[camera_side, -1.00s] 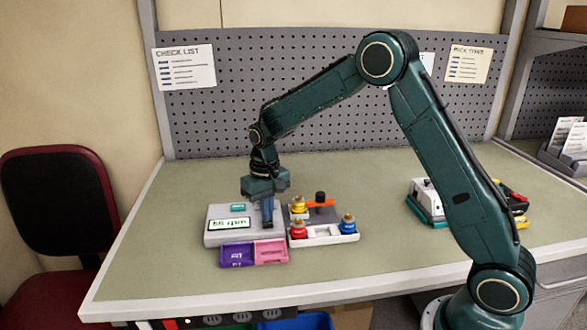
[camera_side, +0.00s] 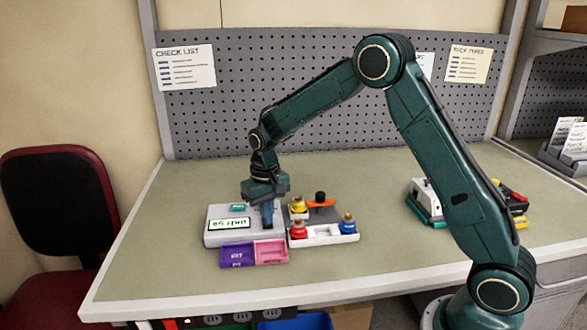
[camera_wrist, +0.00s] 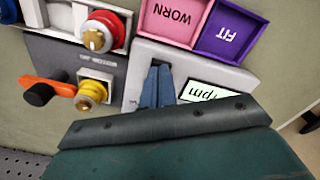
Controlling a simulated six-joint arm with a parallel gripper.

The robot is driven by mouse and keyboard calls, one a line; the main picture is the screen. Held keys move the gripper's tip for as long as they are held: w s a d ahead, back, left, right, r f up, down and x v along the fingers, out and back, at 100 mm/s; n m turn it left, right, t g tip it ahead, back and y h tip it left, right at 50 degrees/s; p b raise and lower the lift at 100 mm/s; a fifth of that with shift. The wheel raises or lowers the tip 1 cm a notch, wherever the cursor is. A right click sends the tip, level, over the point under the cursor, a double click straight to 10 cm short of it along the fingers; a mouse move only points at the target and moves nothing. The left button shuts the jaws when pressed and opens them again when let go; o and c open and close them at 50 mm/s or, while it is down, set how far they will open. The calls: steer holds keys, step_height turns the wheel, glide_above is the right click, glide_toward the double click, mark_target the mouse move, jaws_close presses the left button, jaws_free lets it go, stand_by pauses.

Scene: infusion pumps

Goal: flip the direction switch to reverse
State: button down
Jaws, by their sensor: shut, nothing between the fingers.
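The grey pump (camera_side: 215,238) sits on the bench with a lit display (camera_side: 227,223) and a teal patch (camera_side: 238,206) on top. The display also shows in the wrist view (camera_wrist: 205,92). My gripper (camera_side: 267,224) is shut and empty, pointing down at the right part of the pump's top. In the wrist view its closed blue fingertips (camera_wrist: 158,72) lie over the pale panel beside the display. I cannot make out the direction switch; the fingers may cover it. I cannot tell whether the tips touch the panel.
Right of the pump is a pump head with an orange lever (camera_side: 321,203), a yellow fitting (camera_side: 298,205) and a white tray holding red (camera_side: 298,230) and blue (camera_side: 347,225) fittings. Purple (camera_side: 236,254) and pink (camera_side: 271,251) bins stand in front. The bench's left side is clear.

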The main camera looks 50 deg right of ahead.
steer(key=shift+f, duration=0.2)
steer(key=shift+r, duration=3.55)
steer(key=shift+r, duration=0.1)
steer(key=s+a+r+n+t, duration=0.1)
steer(key=s+a+r+t, duration=0.15)
steer(key=s+r, duration=1.1)
steer(key=s+f+n+t, duration=0.1)
steer(key=s+n+t, duration=0.1)
steer(key=s, duration=1.5)
steer(key=shift+s+f+t, duration=0.25)
steer(key=shift+f+t, duration=0.1)
steer(key=shift+t, duration=0.2)
